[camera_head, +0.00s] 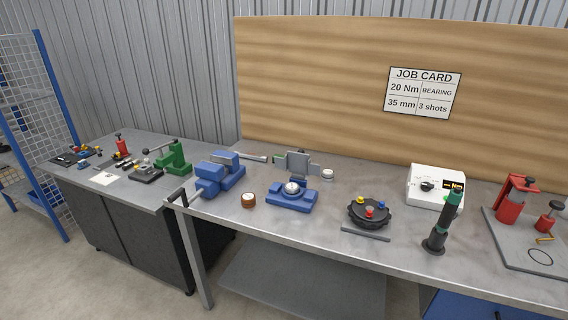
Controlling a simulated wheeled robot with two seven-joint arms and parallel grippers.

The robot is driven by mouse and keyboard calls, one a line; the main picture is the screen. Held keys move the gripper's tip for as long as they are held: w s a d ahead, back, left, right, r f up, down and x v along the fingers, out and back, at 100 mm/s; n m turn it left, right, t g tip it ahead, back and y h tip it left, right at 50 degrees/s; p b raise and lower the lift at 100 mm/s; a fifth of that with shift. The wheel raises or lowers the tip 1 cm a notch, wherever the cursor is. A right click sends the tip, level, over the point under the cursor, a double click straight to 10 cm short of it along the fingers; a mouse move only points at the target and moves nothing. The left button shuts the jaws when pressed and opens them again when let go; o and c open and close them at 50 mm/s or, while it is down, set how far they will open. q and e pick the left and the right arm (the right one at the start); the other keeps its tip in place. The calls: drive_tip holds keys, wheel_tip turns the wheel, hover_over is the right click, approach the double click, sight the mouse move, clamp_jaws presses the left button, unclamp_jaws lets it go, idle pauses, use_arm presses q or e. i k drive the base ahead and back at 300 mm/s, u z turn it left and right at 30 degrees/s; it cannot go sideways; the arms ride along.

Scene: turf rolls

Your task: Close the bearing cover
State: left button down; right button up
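A blue bearing housing (292,203) sits on the metal workbench (325,222), a little left of the picture's middle. A round silver part (292,188) rests in its top. Just behind it, a grey plate-like piece (298,163) stands upright; it may be the cover swung open, but I cannot tell whether it is joined to the housing. Neither of my grippers is in view.
A blue vise (221,172) and a small orange-brown round part (248,200) stand left of the housing. A black round fixture (369,212), a green-black driver (445,222), a white control box (435,187) and a red press (513,200) stand to the right. Bare bench lies in front.

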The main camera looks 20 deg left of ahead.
sight(299, 162)
drive_tip(key=u, duration=0.9)
drive_tip(key=i, duration=1.7)
drive_tip(key=z, duration=0.75)
